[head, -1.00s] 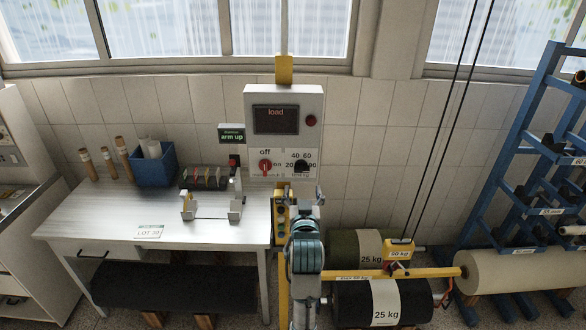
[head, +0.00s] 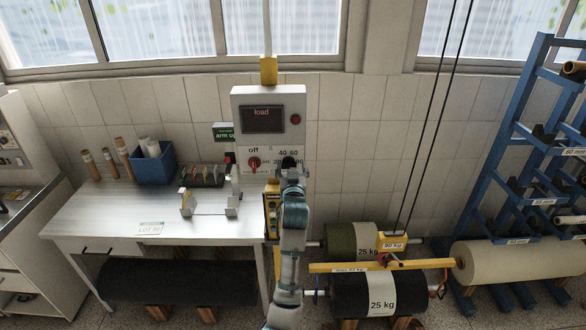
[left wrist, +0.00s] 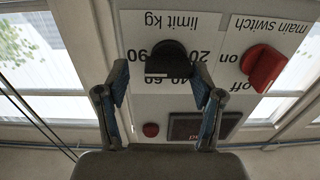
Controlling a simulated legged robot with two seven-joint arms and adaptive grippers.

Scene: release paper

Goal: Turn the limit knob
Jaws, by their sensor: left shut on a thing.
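The control box (head: 243,92) stands on a post at the back wall, with a load display at its top. The limit knob (left wrist: 168,60) is black and sits on the white panel marked "limit kg" in the left wrist view, which shows the panel upside down. My left gripper (left wrist: 161,78) has one finger on each side of the knob and is shut on it. In the head view my left gripper (head: 291,168) covers most of the knob and part of its scale. The red main switch (left wrist: 263,67) is beside the knob. My right gripper is not in view.
A white table (head: 110,208) with a blue bin (head: 153,168) and a small stand is at the left. A yellow beam (head: 355,267) hangs on cables over dark rolls (head: 345,300) marked 25 kg. A blue rack (head: 505,180) is at the right.

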